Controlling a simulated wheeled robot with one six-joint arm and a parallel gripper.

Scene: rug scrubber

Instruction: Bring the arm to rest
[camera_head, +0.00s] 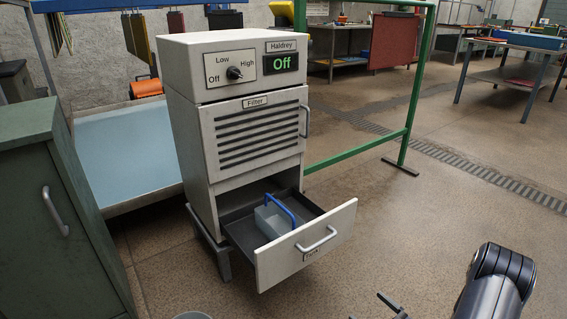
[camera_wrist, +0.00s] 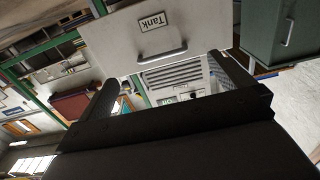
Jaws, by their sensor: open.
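My gripper (camera_head: 392,305) shows only in part at the bottom edge of the head view, to the right of and nearer than the open drawer. My dark arm link beside it is at the bottom right. In the wrist view the two fingers of my gripper (camera_wrist: 162,72) are spread wide with nothing held between them. The white Haldrey machine (camera_head: 185,105) stands upright with its display reading Off. Its Tank drawer (camera_head: 330,230) is pulled out, and its front also shows in the wrist view (camera_wrist: 115,45). A grey tank (camera_head: 268,222) with a blue handle sits in the drawer.
A green cabinet (camera_head: 35,215) stands at the left, and a pale blue bench (camera_head: 115,150) is behind the machine. A green rail frame (camera_head: 412,105) stands behind right. Open floor (camera_head: 440,210) lies right of the drawer. A round grey rim (camera_head: 193,316) shows at the bottom edge.

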